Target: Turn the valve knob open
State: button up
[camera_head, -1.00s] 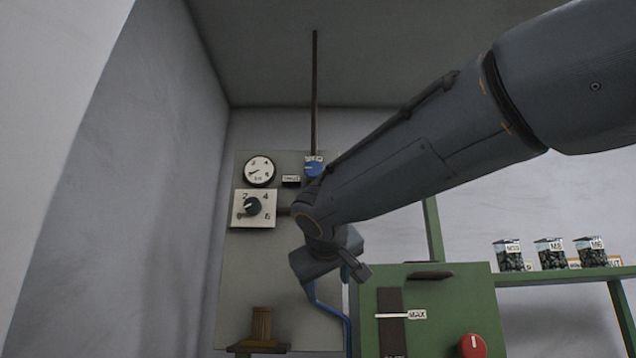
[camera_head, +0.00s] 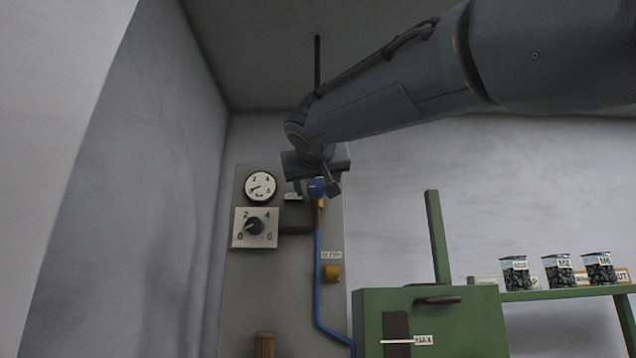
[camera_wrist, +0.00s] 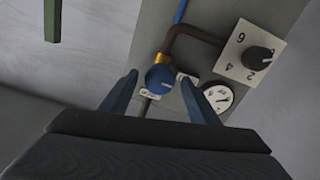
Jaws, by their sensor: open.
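The valve knob (camera_head: 316,187) is a round blue knob on a brass fitting, on the grey wall panel (camera_head: 285,300). In the wrist view the blue knob (camera_wrist: 159,78) shows between the two fingers, beyond their tips. My gripper (camera_wrist: 168,80) is open and empty, with one finger on each side of the knob in the picture. In the head view my gripper (camera_head: 318,182) hangs in front of and just above the knob, and one finger shows beside it. I cannot tell whether either finger touches the knob.
A pressure gauge (camera_head: 260,187) and a dial plate with a black knob (camera_head: 255,227) sit left of the valve. A blue pipe (camera_head: 317,270) runs down from it. A green cabinet (camera_head: 460,315) and a shelf with jars (camera_head: 560,294) stand at the right.

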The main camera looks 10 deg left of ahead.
aim_at(317, 186)
jog(key=shift+p+x, duration=0.7)
jog(key=shift+x, duration=0.85)
jog(key=shift+d, duration=0.1)
jog(key=c, duration=1.1)
jog(key=shift+o, duration=0.2)
